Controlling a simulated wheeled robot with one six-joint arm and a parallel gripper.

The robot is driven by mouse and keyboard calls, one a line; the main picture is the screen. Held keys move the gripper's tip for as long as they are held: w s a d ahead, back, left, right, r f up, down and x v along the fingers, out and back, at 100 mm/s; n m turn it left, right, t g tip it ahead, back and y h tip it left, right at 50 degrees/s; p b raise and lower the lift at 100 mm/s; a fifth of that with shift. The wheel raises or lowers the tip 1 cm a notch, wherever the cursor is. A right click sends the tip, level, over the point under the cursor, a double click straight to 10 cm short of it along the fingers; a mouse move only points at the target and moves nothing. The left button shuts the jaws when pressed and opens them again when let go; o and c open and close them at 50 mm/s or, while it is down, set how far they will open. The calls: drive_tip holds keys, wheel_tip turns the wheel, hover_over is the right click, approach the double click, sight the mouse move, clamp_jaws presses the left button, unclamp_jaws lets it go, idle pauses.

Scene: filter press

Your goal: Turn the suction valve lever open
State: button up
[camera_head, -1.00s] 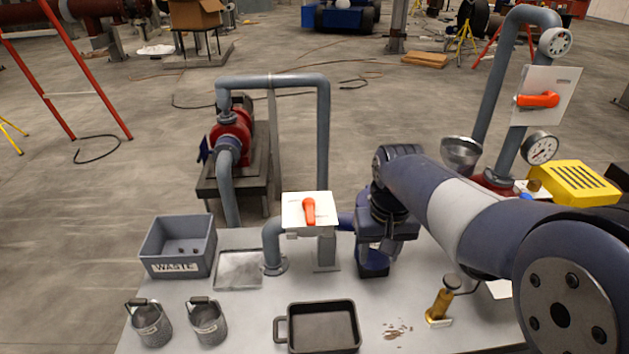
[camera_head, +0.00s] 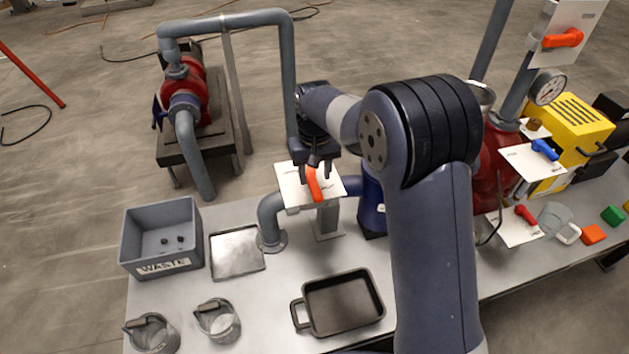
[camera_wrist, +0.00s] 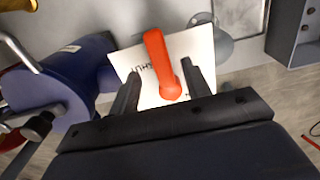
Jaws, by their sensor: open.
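The suction valve lever (camera_head: 314,184) is orange and sits on a white plate (camera_head: 292,190) on the grey pipe at the table's back edge. In the head view it points toward the front of the table. In the wrist view the lever (camera_wrist: 161,62) lies between my two fingers, and the plate (camera_wrist: 196,42) shows the letters "SHU", partly hidden. My gripper (camera_head: 315,172) is over the plate, at the lever's far end. In the wrist view my gripper (camera_wrist: 160,85) is open, with a gap visible on each side of the lever.
The grey waste bin (camera_head: 140,245), a flat metal tray (camera_head: 237,252), two metal cups and a black pan (camera_head: 343,302) stand on the table. A red vessel (camera_head: 490,180) with more coloured levers and a gauge (camera_head: 548,87) stands right of my arm.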

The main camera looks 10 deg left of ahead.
sight(315, 187)
drive_tip(key=shift+f, duration=2.1)
drive_tip(key=shift+c, duration=0.3)
clamp_jaws()
